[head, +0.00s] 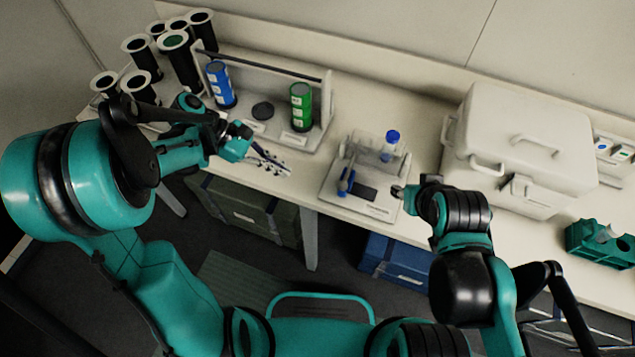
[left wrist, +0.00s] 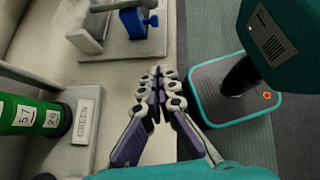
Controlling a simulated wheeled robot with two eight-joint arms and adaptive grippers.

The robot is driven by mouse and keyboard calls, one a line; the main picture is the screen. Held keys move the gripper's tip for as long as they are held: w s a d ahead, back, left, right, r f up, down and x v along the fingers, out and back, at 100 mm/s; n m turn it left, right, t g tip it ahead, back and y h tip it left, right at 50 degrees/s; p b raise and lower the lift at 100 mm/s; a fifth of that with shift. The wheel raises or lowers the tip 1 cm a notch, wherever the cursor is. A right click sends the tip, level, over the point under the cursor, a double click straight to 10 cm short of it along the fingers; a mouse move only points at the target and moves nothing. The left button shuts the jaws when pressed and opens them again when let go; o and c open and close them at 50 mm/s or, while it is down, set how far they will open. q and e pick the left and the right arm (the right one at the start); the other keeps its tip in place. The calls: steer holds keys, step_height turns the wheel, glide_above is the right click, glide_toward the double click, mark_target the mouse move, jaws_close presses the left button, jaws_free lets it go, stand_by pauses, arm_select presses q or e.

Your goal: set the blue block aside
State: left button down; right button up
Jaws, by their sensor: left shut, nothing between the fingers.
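A small blue block (head: 345,182) is at the left side of a pale bench device (head: 378,210). It also shows in the left wrist view (left wrist: 132,22), standing on the device's base beside a grey part. My left gripper (head: 284,169) is over the front of the bench, left of the device and apart from the block. In the left wrist view its fingers (left wrist: 158,76) are together and empty. My right gripper (head: 399,192) is at the device's right edge. Its fingers are small and partly hidden by the wrist, so their opening does not show.
A rack (head: 268,135) holds a blue cylinder (head: 220,84) and a green cylinder (head: 301,106). A blue-capped bottle (head: 390,146) stands on the device. A white case (head: 525,135) is to the right. Several dark tubes stand at far left. Bench space between rack and device is narrow.

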mark_target(340, 194)
arm_select(q)
steer(key=shift+d, duration=0.1)
steer(key=b+x, duration=0.3)
steer(key=x, duration=0.6)
steer(key=shift+d+f, duration=0.15)
steer(key=shift+f, duration=0.3)
steer(key=d, duration=0.3)
steer(key=shift+s+d+r+b, duration=0.2)
steer(key=shift+s+r+b, duration=0.05)
steer(key=shift+s+b, duration=0.05)
steer(key=shift+d+r, duration=0.1)
steer(key=shift+d, duration=0.3)
steer(key=d, duration=0.1)
steer(key=s+d, duration=0.1)
steer(key=d, duration=0.1)
steer(key=shift+s+d, duration=0.1)
steer(key=shift+d, duration=0.15)
steer(key=shift+a, duration=0.1)
